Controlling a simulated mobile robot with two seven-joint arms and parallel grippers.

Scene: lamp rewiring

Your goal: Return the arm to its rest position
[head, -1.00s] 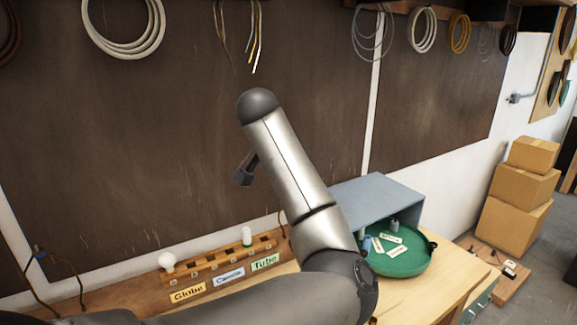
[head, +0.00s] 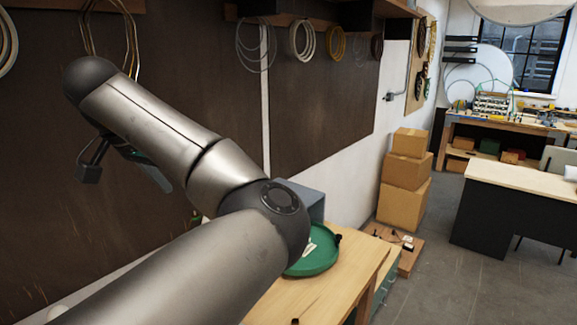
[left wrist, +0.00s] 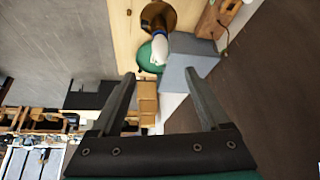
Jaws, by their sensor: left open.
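My left arm (head: 145,125) comes in from the lower left in the head view. It is raised and bent in front of the dark wall panel. My left gripper (head: 90,170) shows partly behind the arm's far end, dark against the panel. In the left wrist view, the fingers of this gripper (left wrist: 160,74) are spread apart with nothing between them. My right gripper is in neither view.
A round green tray (head: 318,258) sits on the wooden bench (head: 350,275), beside a blue-grey box (head: 308,197), both partly hidden by my arm. Wire coils (head: 302,40) hang on the wall. Cardboard boxes (head: 404,200) are stacked beyond the bench. Grey floor (head: 470,285) is open at right.

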